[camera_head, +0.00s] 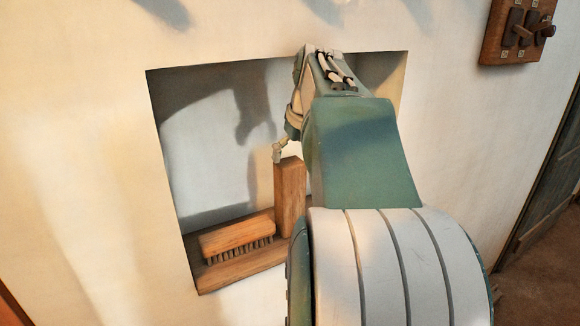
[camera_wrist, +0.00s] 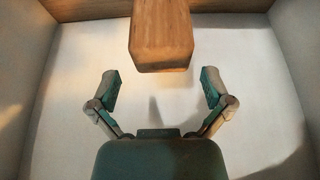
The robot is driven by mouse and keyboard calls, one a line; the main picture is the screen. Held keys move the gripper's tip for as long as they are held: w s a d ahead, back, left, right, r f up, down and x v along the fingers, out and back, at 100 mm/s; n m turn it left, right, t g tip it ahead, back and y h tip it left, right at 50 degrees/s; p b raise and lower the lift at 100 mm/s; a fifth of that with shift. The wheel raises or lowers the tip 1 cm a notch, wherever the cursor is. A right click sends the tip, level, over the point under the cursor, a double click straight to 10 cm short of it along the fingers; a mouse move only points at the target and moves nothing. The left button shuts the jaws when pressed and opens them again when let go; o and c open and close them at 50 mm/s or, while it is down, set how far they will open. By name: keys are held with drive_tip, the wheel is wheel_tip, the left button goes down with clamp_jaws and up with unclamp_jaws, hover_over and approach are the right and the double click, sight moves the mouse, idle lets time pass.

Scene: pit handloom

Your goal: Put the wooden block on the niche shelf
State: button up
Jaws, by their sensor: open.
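The wooden block (camera_head: 290,197) stands upright on the niche shelf (camera_head: 232,271), just right of the brush. My arm hides part of its right side in the head view. In the wrist view the block (camera_wrist: 161,38) comes down from the top middle, centred between the fingers. My gripper (camera_wrist: 160,77) is open and empty, with one finger on each side and a visible gap to the block. In the head view one finger shows close to the block's top; the other is hidden behind my arm.
A wooden brush (camera_head: 237,237) lies on the left of the niche shelf, bristles down. The niche's side walls and back enclose the space around my gripper. A wooden wall panel with a knob (camera_head: 517,30) is at the upper right. My arm covers the shelf's right part.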

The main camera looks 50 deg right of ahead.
drive_tip(key=d+v, duration=0.1)
drive_tip(key=v, duration=0.5)
drive_tip(key=a+f+n, duration=0.1)
drive_tip(key=a+f, duration=0.2)
drive_tip(key=a, duration=0.6)
drive_tip(key=a+f+n, duration=0.1)
drive_tip(key=a+f, duration=0.3)
drive_tip(key=a, duration=0.4)
drive_tip(key=s+a+f, duration=0.4)
drive_tip(key=a+f, duration=0.2)
drive_tip(key=f, duration=0.1)
drive_tip(key=s+a+f+n+t+y, duration=0.1)
drive_tip(key=s+a+f, duration=0.3)
drive_tip(key=a+f, duration=0.2)
drive_tip(key=shift+a+f+n, duration=0.3)
drive_tip(key=shift+a+f, duration=0.05)
drive_tip(key=shift+a, duration=0.05)
drive_tip(key=shift+s+a, duration=0.1)
drive_tip(key=shift+s, duration=0.05)
